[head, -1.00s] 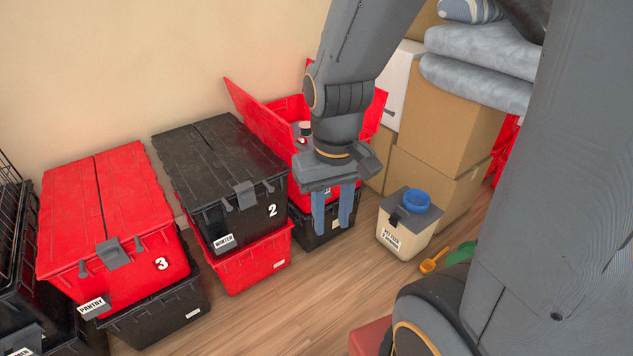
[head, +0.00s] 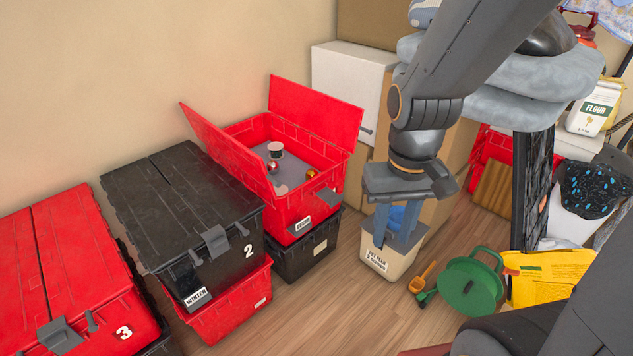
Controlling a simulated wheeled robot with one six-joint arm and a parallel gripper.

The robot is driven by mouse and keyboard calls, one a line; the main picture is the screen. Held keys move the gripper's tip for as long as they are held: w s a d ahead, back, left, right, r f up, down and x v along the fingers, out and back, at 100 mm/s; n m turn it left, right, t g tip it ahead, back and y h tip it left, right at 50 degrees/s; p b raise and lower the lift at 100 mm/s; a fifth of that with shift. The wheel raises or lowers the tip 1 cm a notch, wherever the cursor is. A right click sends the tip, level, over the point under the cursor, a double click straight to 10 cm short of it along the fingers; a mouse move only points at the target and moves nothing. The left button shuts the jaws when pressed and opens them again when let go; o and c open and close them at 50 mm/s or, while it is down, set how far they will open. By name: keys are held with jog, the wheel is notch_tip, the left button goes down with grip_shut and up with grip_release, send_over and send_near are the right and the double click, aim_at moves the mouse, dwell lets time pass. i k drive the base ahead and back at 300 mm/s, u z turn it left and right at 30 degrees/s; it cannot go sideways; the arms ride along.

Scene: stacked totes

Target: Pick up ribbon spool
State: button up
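An open red tote (head: 297,215) stands on a black tote, its two lid flaps raised. On its grey floor is a small upright cylinder (head: 275,150) with a pale top and dark side, which looks like the ribbon spool, though it is too small to be sure. My gripper (head: 395,236) points down, to the right of the open tote and outside it. Its two blue fingers are apart with nothing seen between them.
A closed black tote (head: 185,205) numbered 2 stands at left. The cream bin (head: 388,262), an orange scoop (head: 423,277) and a green round item (head: 470,286) are on the floor at right.

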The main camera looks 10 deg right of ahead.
aim_at(281, 191)
jog(key=z, duration=0.1)
jog(key=i, duration=1.3)
jog(key=u, duration=0.85)
